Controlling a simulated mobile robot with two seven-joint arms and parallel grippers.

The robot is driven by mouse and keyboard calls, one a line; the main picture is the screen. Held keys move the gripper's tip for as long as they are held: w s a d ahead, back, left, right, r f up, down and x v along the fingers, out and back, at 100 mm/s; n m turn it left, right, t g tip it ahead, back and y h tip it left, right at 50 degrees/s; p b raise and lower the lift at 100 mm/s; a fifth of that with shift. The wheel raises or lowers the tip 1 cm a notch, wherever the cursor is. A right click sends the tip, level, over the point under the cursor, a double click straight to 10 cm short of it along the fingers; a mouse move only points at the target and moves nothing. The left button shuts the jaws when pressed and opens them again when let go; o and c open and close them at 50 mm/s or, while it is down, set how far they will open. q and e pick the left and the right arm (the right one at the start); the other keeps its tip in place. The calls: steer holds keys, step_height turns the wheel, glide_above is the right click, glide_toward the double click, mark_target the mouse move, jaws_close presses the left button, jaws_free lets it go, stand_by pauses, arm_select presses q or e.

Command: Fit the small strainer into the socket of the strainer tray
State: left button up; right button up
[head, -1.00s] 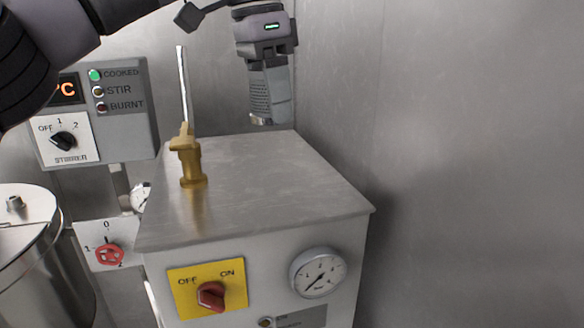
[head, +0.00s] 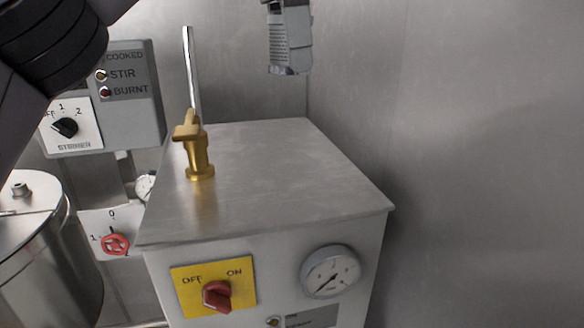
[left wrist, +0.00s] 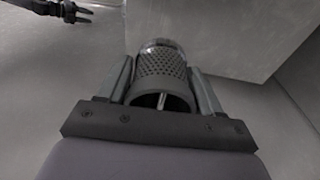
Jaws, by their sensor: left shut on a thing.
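The small strainer (left wrist: 161,80) is a dark perforated cylinder with a clear, shiny far end, seen in the left wrist view. It sits between the two fingers of my left gripper (left wrist: 160,85), which is shut on it. In the head view the left gripper (head: 290,45) is at the top edge, fingers pointing down, above and behind the steel box. Part of the strainer (head: 276,48) shows there beside the fingers. The strainer tray and its socket cannot be made out.
A steel box (head: 290,175) has a brass valve (head: 199,155) with a tall lever on top, plus a red switch (head: 217,294) and a gauge (head: 330,271) in front. A control panel (head: 130,125) and a steel pot (head: 40,245) stand left. A bare wall (head: 480,150) is at right.

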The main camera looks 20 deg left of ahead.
mark_target(294, 189)
arm_select(q)
step_height(294, 189, down, 18)
steer(key=shift+r, duration=0.1)
stand_by(0.7)
steer(key=shift+f, duration=0.2)
steer(key=o, duration=1.1)
steer(key=shift+a, duration=0.1)
steer(key=shift+r, duration=0.1)
step_height(294, 189, up, 11)
steer(key=a, duration=0.1)
steer(key=shift+s+a+r, duration=0.15)
steer(key=shift+s, duration=0.3)
steer(key=shift+r, duration=0.3)
steer(key=shift+s, duration=0.15)
